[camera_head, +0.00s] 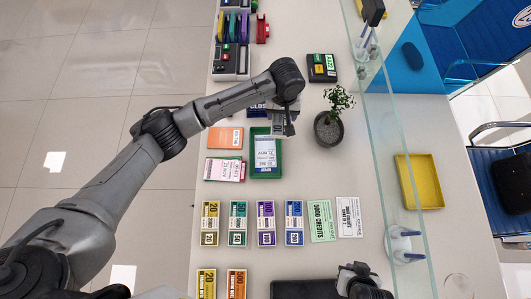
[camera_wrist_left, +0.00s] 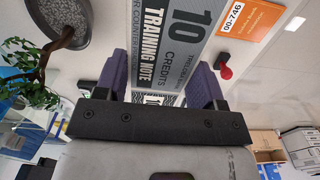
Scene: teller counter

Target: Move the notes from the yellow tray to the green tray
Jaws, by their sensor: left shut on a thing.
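My left gripper (camera_head: 289,130) is shut on a grey training note (camera_head: 278,122), just above the far right part of the green tray (camera_head: 266,131). In the left wrist view the note (camera_wrist_left: 172,35), marked 10 credits, lies between the two fingers of the gripper (camera_wrist_left: 160,80). A blue-and-white printed pad or note (camera_head: 265,153) lies in the green tray. The yellow tray (camera_head: 438,204) stands at the right beyond the glass screen and looks empty. A dark arm part of mine shows at the bottom edge; I cannot make out right gripper fingers there.
A potted plant (camera_head: 328,130) stands right of the green tray. The glass screen (camera_head: 376,150) runs between it and the yellow tray. An orange card (camera_head: 225,137) and a pink card (camera_head: 224,170) lie left of the green tray. Several banded note stacks (camera_head: 238,222) stand in front.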

